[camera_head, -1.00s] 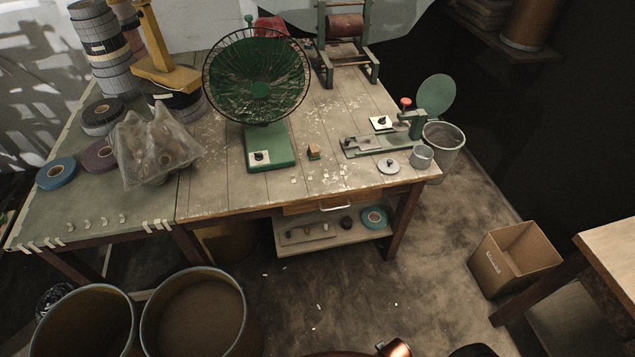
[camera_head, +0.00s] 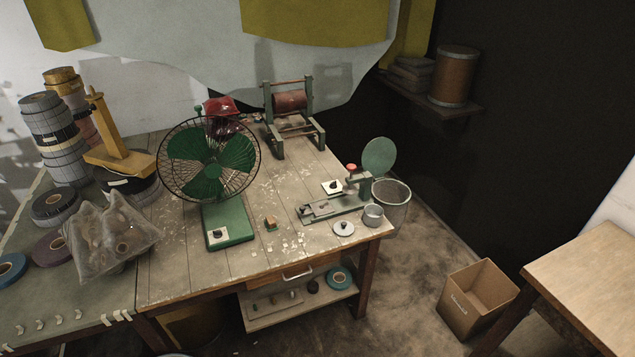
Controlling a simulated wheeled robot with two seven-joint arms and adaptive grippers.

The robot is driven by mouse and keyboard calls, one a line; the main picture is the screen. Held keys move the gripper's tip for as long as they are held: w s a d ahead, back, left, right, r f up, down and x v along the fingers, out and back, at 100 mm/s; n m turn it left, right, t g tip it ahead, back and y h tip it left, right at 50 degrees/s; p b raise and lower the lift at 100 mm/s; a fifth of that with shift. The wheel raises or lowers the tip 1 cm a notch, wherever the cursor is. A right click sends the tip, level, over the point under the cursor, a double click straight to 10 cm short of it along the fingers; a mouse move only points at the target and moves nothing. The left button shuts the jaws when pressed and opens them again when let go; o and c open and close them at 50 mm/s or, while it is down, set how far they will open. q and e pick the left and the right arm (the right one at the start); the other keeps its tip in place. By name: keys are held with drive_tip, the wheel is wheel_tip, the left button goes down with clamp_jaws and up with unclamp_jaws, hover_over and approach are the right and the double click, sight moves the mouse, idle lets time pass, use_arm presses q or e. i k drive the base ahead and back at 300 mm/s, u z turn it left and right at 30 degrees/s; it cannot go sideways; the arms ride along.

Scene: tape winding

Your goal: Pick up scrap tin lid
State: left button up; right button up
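The scrap tin lid (camera_head: 344,229) is a small round grey disc with a dark knob. It lies flat on the wooden workbench (camera_head: 180,265) near the front right corner. A small grey open tin (camera_head: 373,215) stands just right of it at the bench edge. Neither of my grippers shows in the head view.
A green fan (camera_head: 210,165) stands on the bench left of the lid. A green splicing device (camera_head: 335,205) is just behind the lid. A mesh bin (camera_head: 391,200) is beyond the right edge. A cardboard box (camera_head: 477,300) sits on the floor.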

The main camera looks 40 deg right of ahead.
sight(343, 228)
drive_tip(key=z, duration=1.65)
